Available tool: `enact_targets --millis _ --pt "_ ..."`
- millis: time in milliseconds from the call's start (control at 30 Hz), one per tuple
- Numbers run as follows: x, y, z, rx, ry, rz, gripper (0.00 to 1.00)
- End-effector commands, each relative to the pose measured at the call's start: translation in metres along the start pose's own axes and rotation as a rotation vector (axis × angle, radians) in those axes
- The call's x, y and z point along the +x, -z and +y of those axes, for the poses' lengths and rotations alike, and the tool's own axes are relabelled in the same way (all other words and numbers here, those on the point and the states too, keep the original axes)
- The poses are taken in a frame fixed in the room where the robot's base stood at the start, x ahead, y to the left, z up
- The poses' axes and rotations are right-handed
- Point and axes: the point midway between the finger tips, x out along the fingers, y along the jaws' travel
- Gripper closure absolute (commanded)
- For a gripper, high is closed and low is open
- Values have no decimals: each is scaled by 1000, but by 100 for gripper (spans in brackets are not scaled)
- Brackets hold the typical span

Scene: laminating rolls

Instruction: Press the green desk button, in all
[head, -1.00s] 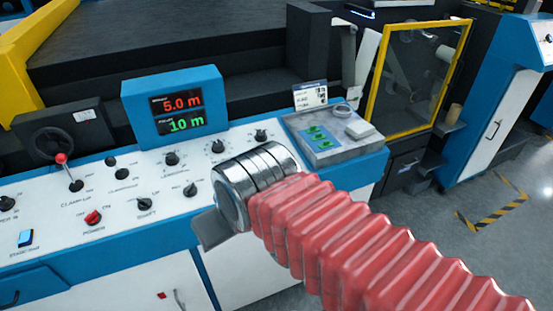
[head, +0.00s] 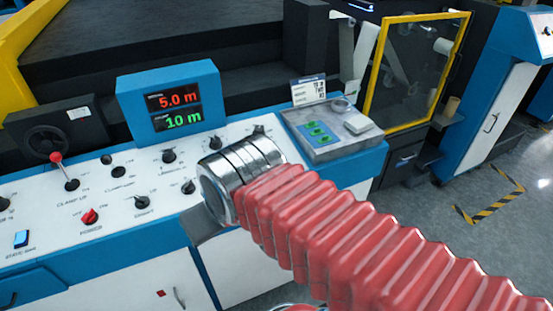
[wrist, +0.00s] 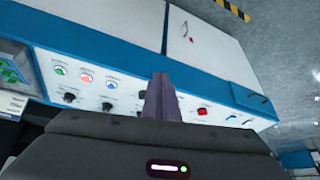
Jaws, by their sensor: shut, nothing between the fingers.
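A round green button (wrist: 59,70) shows on the white desk panel in the wrist view, at left, beside a red and a blue one. In the head view my arm seems to hide that part of the desk. My gripper (wrist: 160,82) is shut and empty in the wrist view. Its fingers lie over the panel, to the right of the green button and apart from it in the picture; whether they touch the panel I cannot tell. In the head view my metal wrist and red sleeve cover the gripper's fingers.
A grey tray (head: 352,150) with green pieces stands on the desk's right end. A blue display (head: 122,92) rises behind the panel. Several black knobs, a red-tipped lever (head: 57,158), a red power switch (head: 91,216) and a blue switch (head: 21,238) are on the left.

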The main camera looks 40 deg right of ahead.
Motion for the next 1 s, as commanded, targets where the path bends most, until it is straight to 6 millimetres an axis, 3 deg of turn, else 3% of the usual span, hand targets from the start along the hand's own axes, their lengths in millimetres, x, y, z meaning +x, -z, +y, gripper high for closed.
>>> enact_targets --millis 467,767,1000 --pt "3 4 1 71 18 -8 100" --pt "26 37 15 524 131 -27 100" --pt "45 78 55 999 231 0 100"
